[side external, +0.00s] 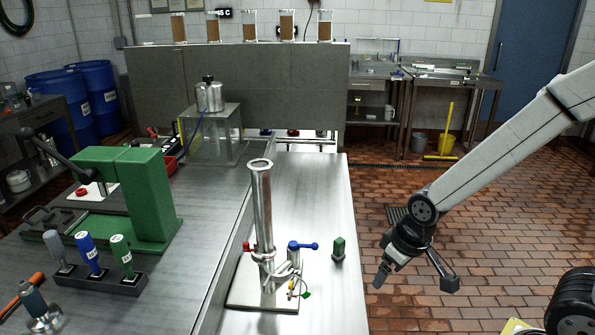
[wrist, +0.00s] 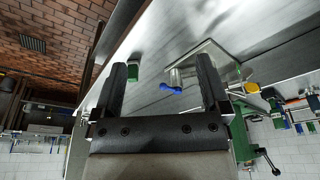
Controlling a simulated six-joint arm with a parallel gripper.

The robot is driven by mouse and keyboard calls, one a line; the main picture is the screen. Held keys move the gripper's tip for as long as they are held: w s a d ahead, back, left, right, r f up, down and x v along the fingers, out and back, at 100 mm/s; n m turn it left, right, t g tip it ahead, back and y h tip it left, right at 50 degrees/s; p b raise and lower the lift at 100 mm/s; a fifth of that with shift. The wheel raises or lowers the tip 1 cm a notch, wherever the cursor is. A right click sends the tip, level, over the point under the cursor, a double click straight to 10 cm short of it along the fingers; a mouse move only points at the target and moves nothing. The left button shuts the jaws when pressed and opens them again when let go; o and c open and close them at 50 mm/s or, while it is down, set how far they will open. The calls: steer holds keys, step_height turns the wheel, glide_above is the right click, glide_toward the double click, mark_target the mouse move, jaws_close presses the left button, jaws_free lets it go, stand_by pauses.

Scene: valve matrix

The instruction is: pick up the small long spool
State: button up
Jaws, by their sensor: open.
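A small upright green-topped piece (side external: 338,250) stands alone on the bright metal bench, right of the blue valve lever (side external: 303,246). It also shows in the wrist view as a green block (wrist: 133,73) beside the left finger. Three handled pieces, grey (side external: 58,251), blue (side external: 91,254) and green (side external: 122,257), stand in a dark rack (side external: 115,284) at the left. I cannot tell which piece is the small long spool. My gripper (side external: 384,274) is right of the bench edge, apart from the green-topped piece. In the wrist view my gripper (wrist: 163,65) is open with nothing between its fingers.
A tall steel tube (side external: 262,205) stands on a plate with the blue-lever valve, left of the green-topped piece. A green press (side external: 150,200) stands on the left bench. A clear box (side external: 213,140) sits farther back. The bench behind the green-topped piece is clear.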

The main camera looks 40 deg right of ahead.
steer(key=w+d+r+n+t, duration=0.1)
steer(key=w+t, duration=0.3)
steer(key=w, duration=0.4)
steer(key=n+t+y, duration=0.6)
steer(key=n+y, duration=0.2)
steer(key=y, duration=0.5)
glide_toward(263, 211)
steer(key=w+a+r, duration=0.2)
steer(key=w+r, duration=0.2)
steer(key=shift+w, duration=0.2)
steer(key=shift+x, duration=1.3)
steer(key=shift+w, duration=0.1)
